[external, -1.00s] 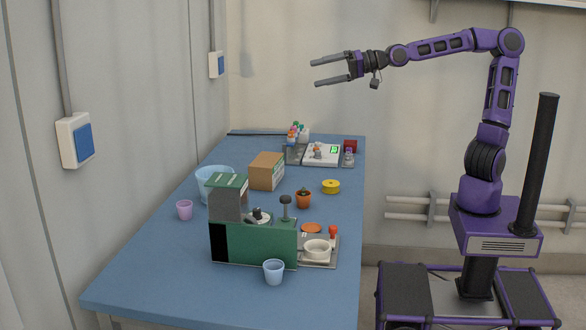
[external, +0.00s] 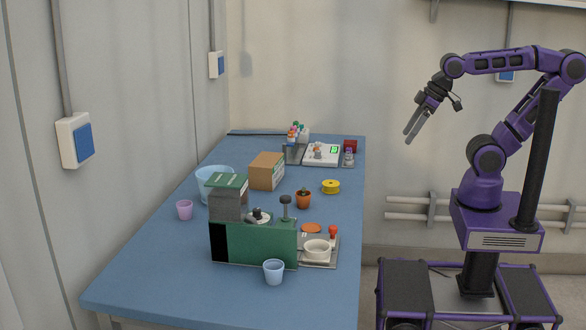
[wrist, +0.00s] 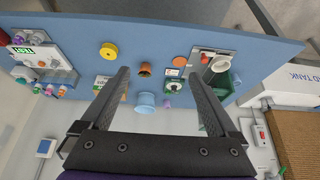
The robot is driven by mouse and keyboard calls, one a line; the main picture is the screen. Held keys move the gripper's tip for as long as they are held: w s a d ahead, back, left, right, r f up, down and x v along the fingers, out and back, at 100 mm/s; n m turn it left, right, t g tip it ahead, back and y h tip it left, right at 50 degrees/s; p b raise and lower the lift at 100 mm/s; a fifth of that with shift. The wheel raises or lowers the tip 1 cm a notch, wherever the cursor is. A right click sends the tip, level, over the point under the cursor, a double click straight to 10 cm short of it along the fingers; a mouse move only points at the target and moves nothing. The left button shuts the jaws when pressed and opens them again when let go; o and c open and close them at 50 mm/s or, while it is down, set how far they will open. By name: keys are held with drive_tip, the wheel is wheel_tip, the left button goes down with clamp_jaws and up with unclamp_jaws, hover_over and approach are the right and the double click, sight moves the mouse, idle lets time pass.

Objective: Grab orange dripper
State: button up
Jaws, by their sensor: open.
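Several small items with coloured tops (external: 296,131), one of them orange, stand in a cluster at the table's far end. Another small orange-toned piece (external: 318,150) is on the white device with a green display. In the wrist view, small coloured pieces (wrist: 50,89) show at the left edge. My gripper (external: 409,138) is open and empty, in the air right of the table, fingers pointing down. In the wrist view its two fingers (wrist: 158,74) are wide apart with nothing between them.
On the blue table (external: 150,275) stand a green machine (external: 255,245), a brown box (external: 266,171), a yellow spool (external: 331,187), a potted plant (external: 303,200), a flat orange disc (external: 311,228) and a blue bucket (external: 205,190). The near left table corner is clear.

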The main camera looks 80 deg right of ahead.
drive_tip(key=c, duration=0.3)
drive_tip(key=w+d+r+t+y, duration=0.1)
drive_tip(key=w+r+t, duration=0.2)
drive_tip(key=w+r, duration=0.45)
drive_tip(key=w+d+r+m+t, duration=0.1)
drive_tip(key=w+d+r+t, duration=0.2)
drive_tip(key=w, duration=0.8)
drive_tip(key=w+r+t+y, duration=0.1)
drive_tip(key=w+r+t, duration=0.2)
drive_tip(key=w+r, duration=0.45)
drive_tip(key=shift+c, duration=0.2)
drive_tip(key=w+a+r+n+t+y, duration=0.1)
drive_tip(key=w+a+r+n+y, duration=0.3)
drive_tip(key=a, duration=0.3)
drive_tip(key=w+a+r+n+y, duration=0.3)
drive_tip(key=w+a+r, duration=0.1)
drive_tip(key=a+r, duration=0.25)
drive_tip(key=m+g+h+b, duration=0.1)
drive_tip(key=m+g+h, duration=0.2)
drive_tip(key=m+h, duration=1)
approach(293, 139)
drive_tip(key=w+d+f, duration=0.1)
drive_tip(key=w, duration=0.1)
drive_tip(key=w+d+f+n+h, duration=0.1)
drive_tip(key=w, duration=0.2)
drive_tip(key=w+d+f+h, duration=0.1)
drive_tip(key=w, duration=0.2)
drive_tip(key=shift+w+f+n, duration=0.1)
drive_tip(key=shift+f+n, duration=0.2)
drive_tip(key=shift+f, duration=0.1)
